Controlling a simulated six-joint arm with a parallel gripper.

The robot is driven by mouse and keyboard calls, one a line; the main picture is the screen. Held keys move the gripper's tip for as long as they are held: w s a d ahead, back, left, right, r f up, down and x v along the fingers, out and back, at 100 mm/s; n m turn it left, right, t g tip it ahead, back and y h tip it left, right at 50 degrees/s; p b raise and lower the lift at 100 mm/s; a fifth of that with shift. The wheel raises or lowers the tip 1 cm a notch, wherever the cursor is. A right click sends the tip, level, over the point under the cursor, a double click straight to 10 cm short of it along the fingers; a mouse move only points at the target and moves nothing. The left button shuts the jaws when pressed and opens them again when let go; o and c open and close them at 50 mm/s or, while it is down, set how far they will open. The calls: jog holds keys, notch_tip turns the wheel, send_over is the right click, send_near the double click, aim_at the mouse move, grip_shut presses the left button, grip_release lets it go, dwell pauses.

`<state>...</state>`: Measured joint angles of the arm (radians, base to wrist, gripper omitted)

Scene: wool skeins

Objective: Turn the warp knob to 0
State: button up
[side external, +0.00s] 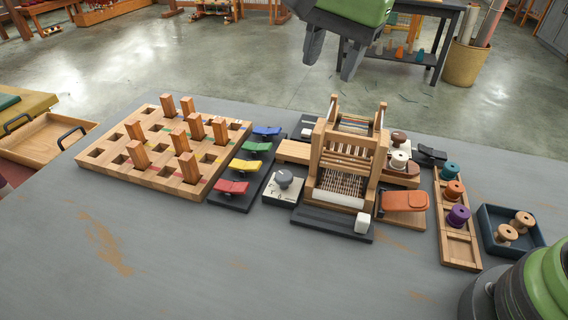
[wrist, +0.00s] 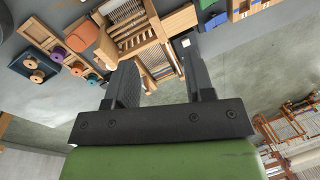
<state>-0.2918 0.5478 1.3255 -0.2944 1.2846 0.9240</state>
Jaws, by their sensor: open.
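A grey round knob (side external: 284,178) stands on a small pale plate, just left of the small wooden loom (side external: 342,172) in the side external view. I take it for the warp knob. Its markings are too small to read, so I cannot tell its setting. I cannot make the knob out in the wrist view. My gripper (side external: 332,55) is open and empty, high above and behind the loom; its dark fingers also show in the wrist view (wrist: 160,75). The gripper is well apart from the knob.
Left of the knob are coloured levers (side external: 244,167) and a wooden peg board (side external: 107,164). A white slider block (side external: 362,223) sits before the loom. An orange pad (side external: 404,201), a spool rack (side external: 467,246) and a dark tray (side external: 490,246) stand right. The front table is clear.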

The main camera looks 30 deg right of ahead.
aim_at(284, 175)
jog(key=w+a+f+m, duration=0.1)
jog(key=f, duration=0.6)
jog(key=w+a+f+m+g, duration=0.1)
jog(key=a+f, duration=0.1)
jog(key=f, duration=0.5)
jog(key=w+a+f+m+h, duration=0.1)
jog(key=a+f, duration=0.1)
jog(key=f, duration=0.6)
jog(key=shift+w+a+g, duration=0.25)
jog(key=shift+g, duration=0.15)
